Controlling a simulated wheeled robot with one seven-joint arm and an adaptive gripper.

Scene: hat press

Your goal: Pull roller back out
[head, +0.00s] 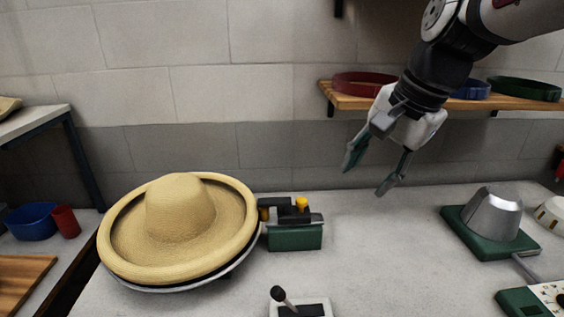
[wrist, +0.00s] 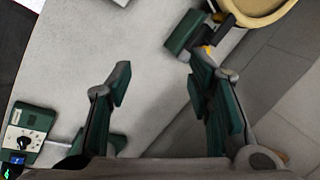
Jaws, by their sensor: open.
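The roller unit is a small green block (head: 295,236) with a dark top part and a yellow knob (head: 302,203). It stands right beside the straw hat (head: 180,213), at the hat's right edge; whether its roller touches the brim cannot be told. The hat sits on a round grey plate (head: 225,272). My gripper (head: 368,178) is open and empty, above the table to the right of the roller unit and higher than it. In the wrist view the green block (wrist: 184,32) and the hat brim (wrist: 258,8) show at the top, beyond my right finger.
A metal form on a green base (head: 490,248) stands at the right. A lever on a white base (head: 300,307) is at the front edge. A wooden shelf (head: 440,103) with coloured bands is on the wall behind my arm. The middle of the table is clear.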

